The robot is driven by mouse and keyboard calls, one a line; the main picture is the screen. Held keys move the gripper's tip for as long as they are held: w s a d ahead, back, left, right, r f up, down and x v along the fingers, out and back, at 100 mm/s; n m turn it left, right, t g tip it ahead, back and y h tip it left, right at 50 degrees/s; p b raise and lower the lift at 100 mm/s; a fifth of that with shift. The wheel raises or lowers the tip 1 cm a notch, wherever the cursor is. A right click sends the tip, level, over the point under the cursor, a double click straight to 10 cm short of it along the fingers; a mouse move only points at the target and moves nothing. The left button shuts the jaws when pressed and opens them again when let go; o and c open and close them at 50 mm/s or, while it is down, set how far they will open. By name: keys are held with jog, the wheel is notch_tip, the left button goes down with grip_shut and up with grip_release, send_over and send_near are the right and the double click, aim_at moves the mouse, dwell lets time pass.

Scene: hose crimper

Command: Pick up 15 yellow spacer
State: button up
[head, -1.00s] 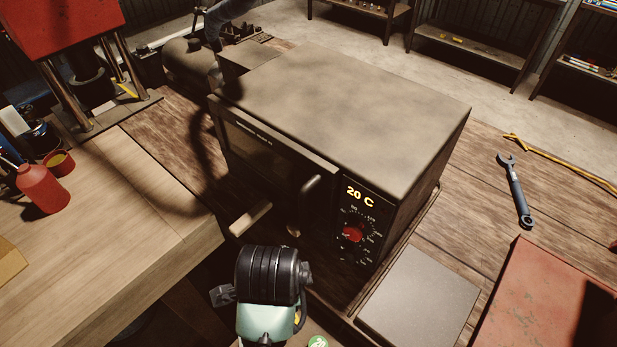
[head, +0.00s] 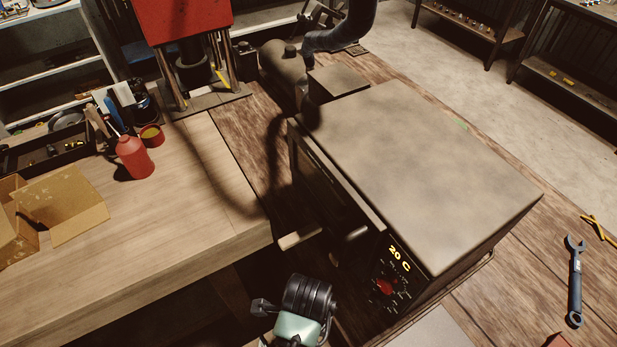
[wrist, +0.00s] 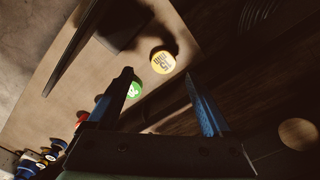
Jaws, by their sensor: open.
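The yellow spacer (wrist: 163,62) is a round disc marked 15 in the wrist view, on a light wooden surface near its edge. My gripper (wrist: 158,74) is open and empty. Its two blue-padded fingers show on either side of the spacer in the picture, but I cannot tell how far apart from it they are in depth. A green disc (wrist: 134,90) lies just below left of the spacer, close to the left finger. I cannot make out the yellow spacer in the head view.
In the head view an oven reading 20 C (head: 430,180) stands right of the light wooden bench (head: 190,210). A red bottle (head: 134,158), a red cup (head: 152,135) and an open cardboard box (head: 65,205) stand on the bench. The bench's front middle is clear.

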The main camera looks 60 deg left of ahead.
jog(key=shift+w+a+f+p, duration=0.1)
jog(key=shift+f+p, duration=0.15)
jog(key=shift+f, duration=1.05)
jog(key=shift+w+a+f+p, duration=0.1)
jog(key=shift+f+p, duration=0.15)
jog(key=shift+f, duration=1)
grip_shut()
